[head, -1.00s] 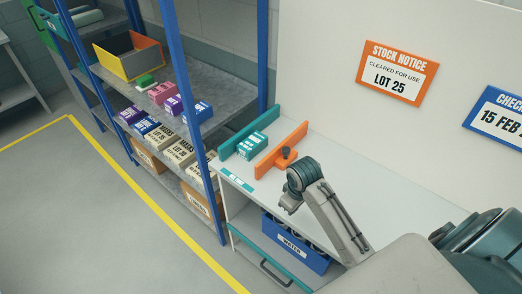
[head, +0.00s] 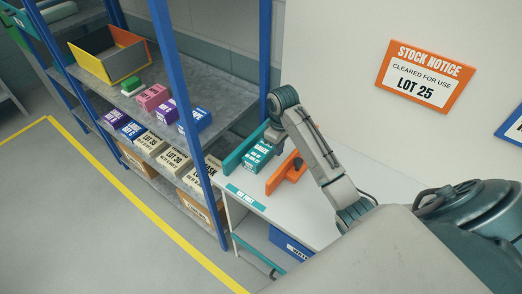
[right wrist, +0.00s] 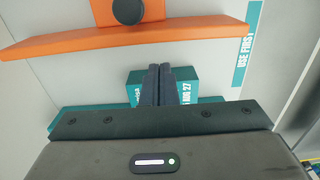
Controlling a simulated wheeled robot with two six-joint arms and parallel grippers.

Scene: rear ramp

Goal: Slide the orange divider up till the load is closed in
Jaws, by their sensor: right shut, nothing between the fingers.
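The orange divider (head: 273,184) stands upright on the white bench top, partly hidden by my right arm in the head view. In the right wrist view the divider (right wrist: 220,38) crosses the top, with a dark round knob (right wrist: 128,11) on its far side. The load, a teal box (head: 256,157), sits between it and a fixed teal wall (head: 233,158). A gap separates box and divider. My right gripper (right wrist: 160,68) is shut and empty, its fingers in front of the box (right wrist: 190,88) in the wrist view. My left gripper is not in view.
A blue-framed shelf rack (head: 184,95) with small boxes and an open bin (head: 108,58) stands left of the bench. A teal-white label (head: 246,197) lies on the bench's front edge. A blue crate (head: 290,243) sits below. An orange notice (head: 425,75) hangs behind.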

